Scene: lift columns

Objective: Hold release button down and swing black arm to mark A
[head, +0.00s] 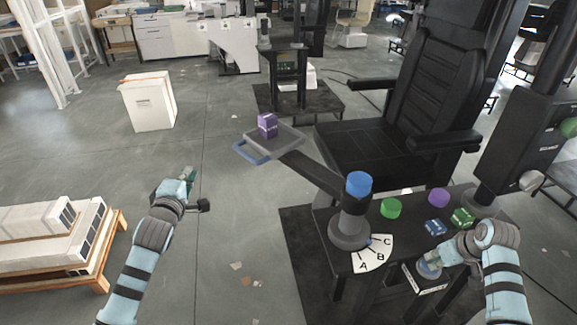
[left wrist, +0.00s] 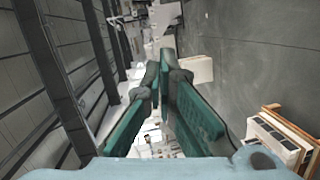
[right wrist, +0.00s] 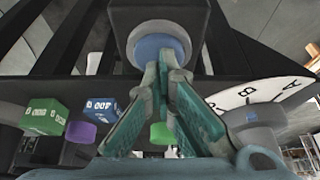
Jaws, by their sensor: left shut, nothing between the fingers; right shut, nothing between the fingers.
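The black arm (head: 312,172) reaches from a grey pivot post with a blue cap (head: 358,185) out to the upper left, ending in a grey tray with a blue handle (head: 252,153). A white dial lettered A, B, C (head: 372,255) lies at the post's foot; which letter the arm points at is unclear. The blue release button (right wrist: 160,48) sits in a grey ring. My right gripper (head: 431,259) is shut with its tips at the button's face; whether it is pressed in I cannot tell. My left gripper (head: 188,174) is shut, empty, left of the tray and apart from it.
Purple blocks (head: 267,125) stand on the tray. A green cylinder (head: 390,208), purple cylinder (head: 438,197), blue cube (head: 435,227) and green cube (head: 462,217) are on the black table. A black chair (head: 430,100) stands behind. Open floor lies between my left gripper and the tray.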

